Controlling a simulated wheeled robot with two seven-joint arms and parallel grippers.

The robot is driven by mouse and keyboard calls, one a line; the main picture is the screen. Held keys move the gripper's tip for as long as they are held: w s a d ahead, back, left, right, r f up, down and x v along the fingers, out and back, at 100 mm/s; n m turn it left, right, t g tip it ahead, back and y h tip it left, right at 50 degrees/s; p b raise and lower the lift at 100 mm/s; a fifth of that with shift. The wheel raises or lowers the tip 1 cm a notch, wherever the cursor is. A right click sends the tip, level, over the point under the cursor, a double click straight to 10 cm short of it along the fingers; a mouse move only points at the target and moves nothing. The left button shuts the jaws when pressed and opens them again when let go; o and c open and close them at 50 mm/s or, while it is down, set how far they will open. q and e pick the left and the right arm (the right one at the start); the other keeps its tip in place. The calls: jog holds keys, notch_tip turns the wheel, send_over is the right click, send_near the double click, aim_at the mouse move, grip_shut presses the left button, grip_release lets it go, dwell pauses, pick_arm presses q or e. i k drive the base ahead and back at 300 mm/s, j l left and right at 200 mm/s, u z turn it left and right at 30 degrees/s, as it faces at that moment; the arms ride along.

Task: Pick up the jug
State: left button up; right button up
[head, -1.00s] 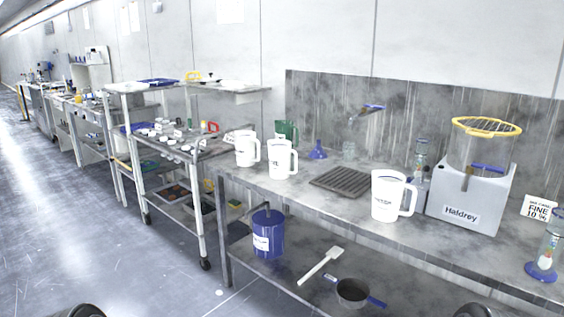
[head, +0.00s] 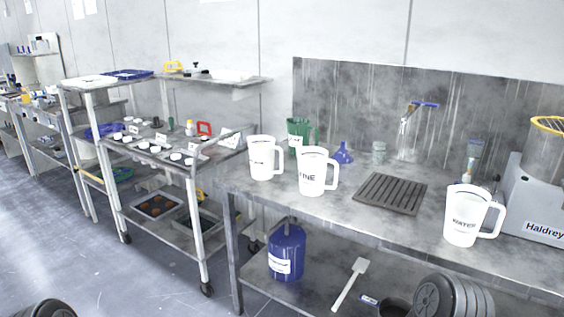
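Three white jugs with handles stand upright on the metal bench. One white jug (head: 262,158) is at the left end. A white jug lettered "FINE" (head: 313,172) is just right of it, and a white jug lettered "WATER" (head: 464,216) is near the front edge at right. A green jug (head: 299,130) stands behind the left pair, partly hidden. Which jug is meant cannot be told. Neither gripper is in view; only dark rounded parts of mine show at the bottom edge.
A dark drain grid (head: 391,194) lies between the FINE and WATER jugs. A grey machine marked "Haldrey" (head: 535,205) stands at right. A blue container (head: 286,252) sits on the lower shelf. A trolley (head: 205,230) adjoins at left.

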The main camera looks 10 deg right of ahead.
aim_at(312, 161)
jog(key=i+j, duration=0.35)
jog(key=j, duration=0.15)
jog(key=i+j, duration=0.35)
jog(key=j, duration=0.15)
jog(key=i+j, duration=0.35)
jog(key=j+z, duration=0.05)
jog(key=j, duration=0.05)
